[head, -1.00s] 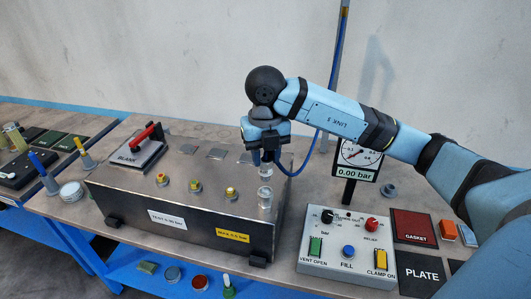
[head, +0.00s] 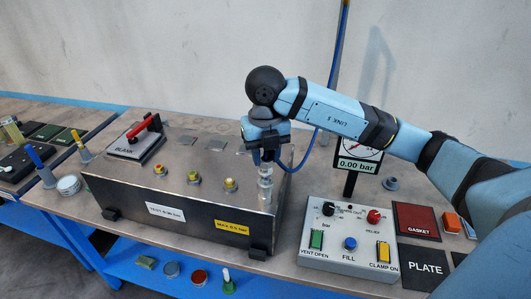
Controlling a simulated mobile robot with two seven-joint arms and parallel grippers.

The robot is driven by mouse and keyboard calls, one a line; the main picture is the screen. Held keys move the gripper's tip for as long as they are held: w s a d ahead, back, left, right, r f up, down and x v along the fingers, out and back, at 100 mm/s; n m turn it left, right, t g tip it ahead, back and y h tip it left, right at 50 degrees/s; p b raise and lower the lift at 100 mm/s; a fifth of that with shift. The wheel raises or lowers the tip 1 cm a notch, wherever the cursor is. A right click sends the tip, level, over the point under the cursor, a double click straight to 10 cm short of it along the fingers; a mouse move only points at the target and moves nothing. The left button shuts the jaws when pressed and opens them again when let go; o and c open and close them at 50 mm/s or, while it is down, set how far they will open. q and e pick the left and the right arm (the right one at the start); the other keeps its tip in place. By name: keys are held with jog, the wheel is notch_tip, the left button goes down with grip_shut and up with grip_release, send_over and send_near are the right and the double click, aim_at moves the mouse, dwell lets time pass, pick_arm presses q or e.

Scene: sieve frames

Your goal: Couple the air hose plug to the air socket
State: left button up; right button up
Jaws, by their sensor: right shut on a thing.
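My right gripper (head: 263,158) is shut on the metal air hose plug (head: 265,171), with the fingers pointing down. The blue air hose (head: 307,155) curves from the gripper up to the pole behind. The silver air socket (head: 265,194) stands upright at the right end of the steel box's top. The plug is directly above the socket, and the two look in line and touching. I cannot tell whether the plug is seated. My left gripper is not in view.
The steel box (head: 125,190) carries several brass fittings and a BLANK plate (head: 133,148) with a red handle. A control panel (head: 345,262) stands to the right, with a gauge (head: 357,163) showing 0.00 bar behind it. GASKET (head: 418,219) and PLATE (head: 424,268) pads lie further right.

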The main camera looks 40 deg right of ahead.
jog(key=shift+f+b, duration=0.45)
jog(key=shift+f, duration=0.1)
jog(key=shift+f+b, duration=0.8)
jog(key=shift+f, duration=0.1)
jog(key=shift+f, duration=0.1)
jog(key=o, duration=1.1)
notch_tip(320, 180, up, 14)
jog(key=shift+a+f, duration=0.1)
